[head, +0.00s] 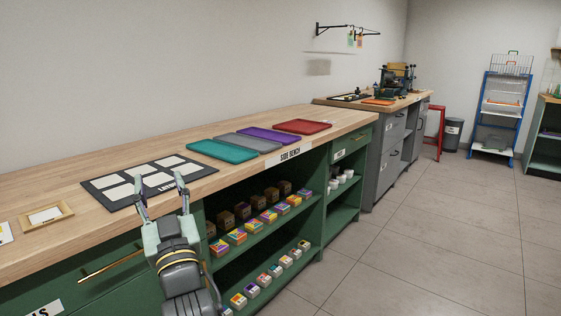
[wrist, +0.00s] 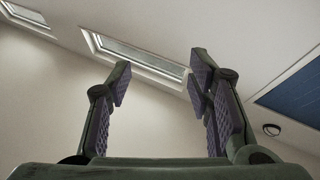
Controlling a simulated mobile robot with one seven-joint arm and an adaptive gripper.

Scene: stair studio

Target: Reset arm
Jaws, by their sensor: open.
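My gripper (head: 161,190) is raised in front of the side bench, its fingers pointing up. Its two fingers stand apart with nothing between them. In the wrist view my gripper (wrist: 160,85) is also open and empty, with the wall, ceiling and skylights (wrist: 135,55) beyond it. In the head view its fingertips overlap the edge of a black board with white cards (head: 120,192) on the bench top; I cannot tell how far apart they are.
The wooden bench top (head: 60,185) holds a teal tray (head: 221,150), a grey, a purple and a red tray (head: 302,126), and a small wooden frame (head: 46,215). Green shelves below hold several small boxes (head: 236,237). The tiled floor (head: 430,230) at right is clear.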

